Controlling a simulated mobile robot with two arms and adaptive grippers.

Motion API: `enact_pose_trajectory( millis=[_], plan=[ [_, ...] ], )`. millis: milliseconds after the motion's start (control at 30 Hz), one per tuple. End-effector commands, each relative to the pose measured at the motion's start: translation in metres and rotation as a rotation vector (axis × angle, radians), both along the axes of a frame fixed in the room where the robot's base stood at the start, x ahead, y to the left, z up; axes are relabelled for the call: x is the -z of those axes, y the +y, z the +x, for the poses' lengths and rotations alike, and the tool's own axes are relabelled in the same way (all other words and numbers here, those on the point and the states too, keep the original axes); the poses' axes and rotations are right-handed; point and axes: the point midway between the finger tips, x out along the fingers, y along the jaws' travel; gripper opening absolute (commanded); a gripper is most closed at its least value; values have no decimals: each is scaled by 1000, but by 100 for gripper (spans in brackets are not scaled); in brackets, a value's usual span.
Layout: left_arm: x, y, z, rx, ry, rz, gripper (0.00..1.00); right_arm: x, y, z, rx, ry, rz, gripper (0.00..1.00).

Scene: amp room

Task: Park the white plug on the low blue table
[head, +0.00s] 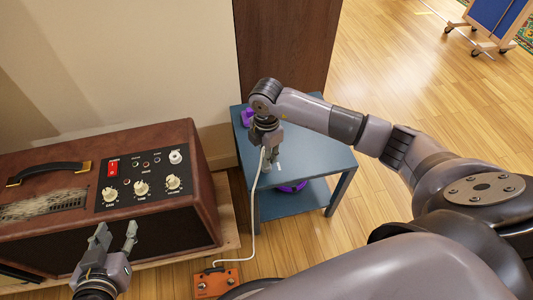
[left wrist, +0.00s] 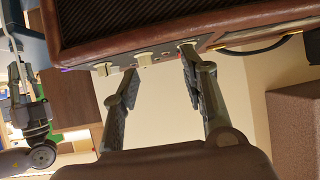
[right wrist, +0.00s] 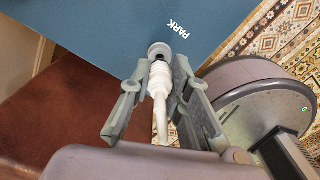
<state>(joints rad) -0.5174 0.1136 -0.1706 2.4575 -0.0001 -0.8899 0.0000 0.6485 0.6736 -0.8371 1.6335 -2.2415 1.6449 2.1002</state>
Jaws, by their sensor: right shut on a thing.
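The low blue table (head: 318,158) stands beyond the brown amp, and its top also fills the upper part of the right wrist view (right wrist: 110,28). My right gripper (head: 268,152) is over the tabletop, shut on the white plug (right wrist: 158,80). The plug points at a grey round fitting (right wrist: 159,50) beside the white PARK lettering (right wrist: 178,28). Whether its tip is inside the fitting cannot be told. A white cable (head: 253,215) hangs from the plug to an orange pedal (head: 216,284). My left gripper (head: 116,238) is open and empty in front of the amp.
The brown amp (head: 140,215) with knobs and a red switch stands at left. Purple things lie on the table's back corner (head: 247,117) and on its lower shelf (head: 292,186). A dark wooden panel (head: 285,45) rises behind the table.

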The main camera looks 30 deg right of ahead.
Motion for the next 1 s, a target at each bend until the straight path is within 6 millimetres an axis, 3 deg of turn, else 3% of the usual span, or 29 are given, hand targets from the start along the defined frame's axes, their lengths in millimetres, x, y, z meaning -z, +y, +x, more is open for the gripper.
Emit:
enact_pose_trajectory(
  millis=[1000],
  plan=[
    [-11, -4, 9, 5, -71, -16, 40, 7, 0, 0, 0, 0, 0, 0]
  ],
)
